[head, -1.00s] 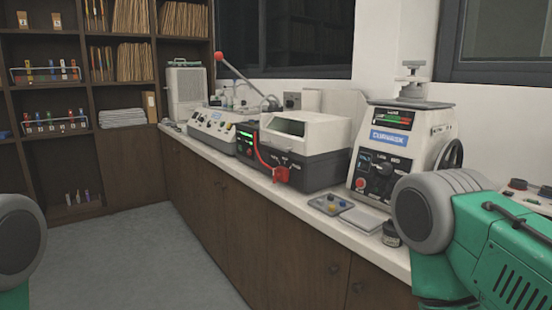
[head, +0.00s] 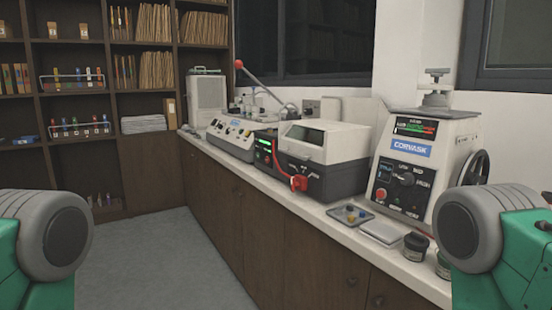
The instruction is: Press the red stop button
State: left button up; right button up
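A grey-white mounting press (head: 425,165) labelled Corvask stands on the right part of the counter. Its sloped front has a dark control panel with a round knob. A round red button (head: 381,194) sits at the lower left of that panel and is in clear view. I see no stop lettering that I can read on it. Neither of my grippers is in the head view. Only grey and green upper parts of my arms show at the left and right edges, apart from the press in depth.
The pale counter (head: 345,233) runs along the wall over brown cabinets. A small tray (head: 351,214), a white pad (head: 381,234) and dark jars (head: 415,245) lie before the press. A boxy machine with a red part (head: 299,183) and a red-knobbed lever (head: 239,64) stand further left. Floor is clear.

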jog(key=shift+c, duration=0.4)
grip_shut()
dwell(0.6)
